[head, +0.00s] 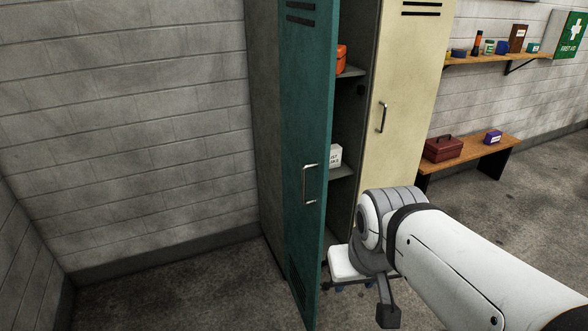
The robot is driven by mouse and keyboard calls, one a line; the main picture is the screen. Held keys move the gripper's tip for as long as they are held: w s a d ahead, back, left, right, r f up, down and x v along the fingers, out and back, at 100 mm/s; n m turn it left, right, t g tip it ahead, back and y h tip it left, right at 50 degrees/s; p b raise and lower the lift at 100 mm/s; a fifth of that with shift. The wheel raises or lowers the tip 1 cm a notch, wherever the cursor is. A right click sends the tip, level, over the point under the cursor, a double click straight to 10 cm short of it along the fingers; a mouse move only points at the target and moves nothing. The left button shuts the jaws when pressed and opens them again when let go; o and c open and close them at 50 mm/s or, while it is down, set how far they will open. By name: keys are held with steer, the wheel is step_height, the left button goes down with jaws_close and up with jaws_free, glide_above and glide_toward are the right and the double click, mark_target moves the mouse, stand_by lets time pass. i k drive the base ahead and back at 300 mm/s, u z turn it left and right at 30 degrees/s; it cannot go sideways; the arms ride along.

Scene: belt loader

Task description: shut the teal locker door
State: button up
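The teal locker door (304,110) stands open, swung out towards me, with its outer face showing. Its hinge side seems to be on the left, and its free edge is on the right. A metal handle (304,184) sits near that free edge. The open locker interior (342,117) shows to the right of the door. My arm comes in from the lower right, and its end is low in front of the locker. My gripper (353,285) is mostly hidden behind my own wrist, right of the door's lower part. Its fingers are too small and covered to read, and I see no clear contact.
An orange item (342,58) and a white box (335,158) sit on the locker's shelves. A cream locker door (408,90) beside it is shut. A bench (475,158) with a red toolbox (443,149) stands at right. The floor left of the teal door is clear.

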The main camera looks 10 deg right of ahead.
mark_target(307, 29)
steer(key=i, duration=0.85)
steer(key=u, duration=0.05)
steer(key=k, duration=0.5)
steer(key=u, duration=0.45)
steer(key=i, duration=0.2)
steer(key=z, duration=0.05)
